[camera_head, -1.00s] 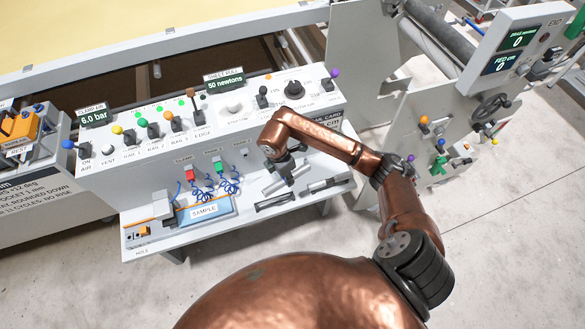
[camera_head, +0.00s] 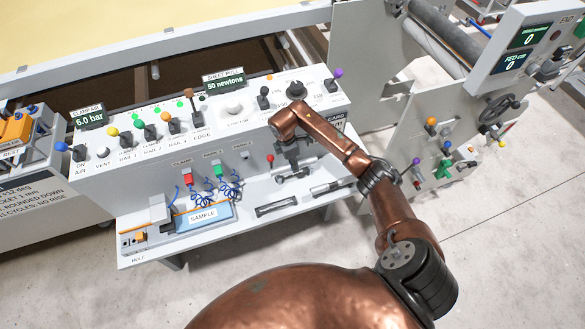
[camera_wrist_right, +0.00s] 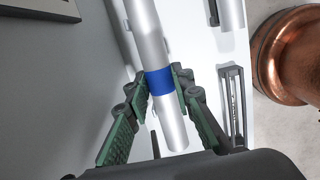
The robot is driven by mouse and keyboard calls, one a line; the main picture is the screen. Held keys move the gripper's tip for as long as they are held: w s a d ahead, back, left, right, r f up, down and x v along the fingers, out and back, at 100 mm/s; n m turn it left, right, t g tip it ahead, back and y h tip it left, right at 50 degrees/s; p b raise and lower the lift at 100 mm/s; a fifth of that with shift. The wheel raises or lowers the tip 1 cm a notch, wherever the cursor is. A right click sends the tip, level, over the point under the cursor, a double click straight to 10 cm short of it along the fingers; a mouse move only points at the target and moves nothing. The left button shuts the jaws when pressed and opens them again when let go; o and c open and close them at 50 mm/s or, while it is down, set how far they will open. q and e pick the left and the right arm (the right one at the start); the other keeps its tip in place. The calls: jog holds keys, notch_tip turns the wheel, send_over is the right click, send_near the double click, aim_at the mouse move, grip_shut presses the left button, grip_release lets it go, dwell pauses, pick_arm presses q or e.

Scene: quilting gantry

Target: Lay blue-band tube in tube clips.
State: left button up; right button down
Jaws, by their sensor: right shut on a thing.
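The blue-band tube (camera_wrist_right: 147,30) is a silver cylinder with a wide blue band, seen close up in the right wrist view. My right gripper (camera_wrist_right: 160,80) is shut on it at the band, one green-padded finger on each side. In the head view the right gripper (camera_head: 296,162) is over the bench shelf, and the tube's silver ends show beside it. An empty dark slotted clip holder (camera_head: 277,206) lies on the shelf's front part; it also shows in the wrist view (camera_wrist_right: 232,105), apart from the held tube. My left gripper is not in view.
Another silver tube (camera_head: 332,188) lies in a holder to the right of the empty one. The sample tray (camera_head: 203,218) and coiled blue hoses (camera_head: 230,187) are to the left. The console face (camera_head: 130,175) rises behind the shelf. A red knob (camera_head: 270,159) stands near the gripper.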

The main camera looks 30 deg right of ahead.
jog(key=shift+w+d+f, duration=0.2)
jog(key=shift+w+f, duration=0.1)
jog(key=shift+f, duration=0.05)
notch_tip(320, 180, down, 4)
jog(key=shift+w+r+b, duration=0.1)
jog(key=shift+r+b, duration=0.15)
jog(key=shift+b, duration=0.35)
jog(key=shift+r, duration=0.1)
jog(key=c, duration=1.7)
grip_release()
